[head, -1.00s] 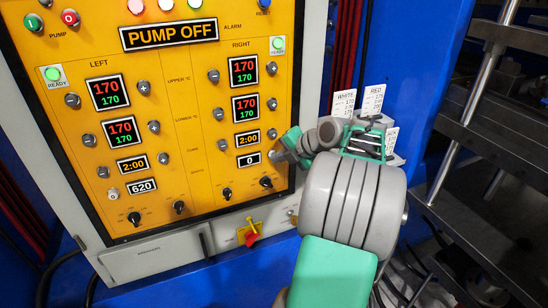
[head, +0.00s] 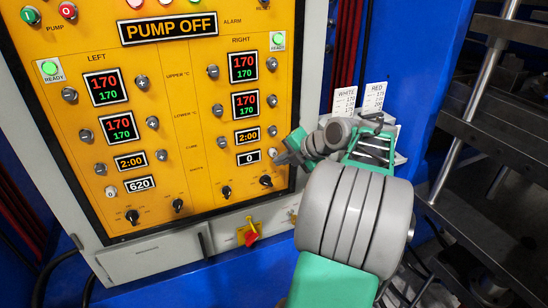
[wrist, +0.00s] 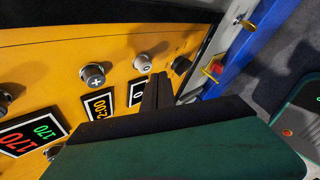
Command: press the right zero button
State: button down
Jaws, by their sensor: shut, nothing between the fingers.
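The right zero button (head: 272,153) is a small pale round knob beside the right shots display (head: 248,158), which reads 0. In the wrist view the button (wrist: 141,63) is marked 0 and stands clear of my fingers. My gripper (head: 281,158) is shut and empty, with its fingertips just right of the button in the head view. In the wrist view my dark fingertips (wrist: 160,76) point at the panel close beside the button. I cannot tell the exact depth gap to the panel.
The yellow control panel (head: 190,130) has several other knobs. A plus button (wrist: 92,76) and a dark selector knob (wrist: 181,65) are near my fingers. The left zero button (head: 111,191) is beside a display reading 620. A red-and-yellow switch (head: 250,236) sits below.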

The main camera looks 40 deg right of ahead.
jog(key=s+b, duration=0.1)
jog(key=s, duration=0.1)
jog(key=s+a+b, duration=0.1)
jog(key=s+b, duration=0.1)
jog(key=shift+s+a, duration=0.2)
jog(key=shift+s, duration=0.2)
dwell(0.7)
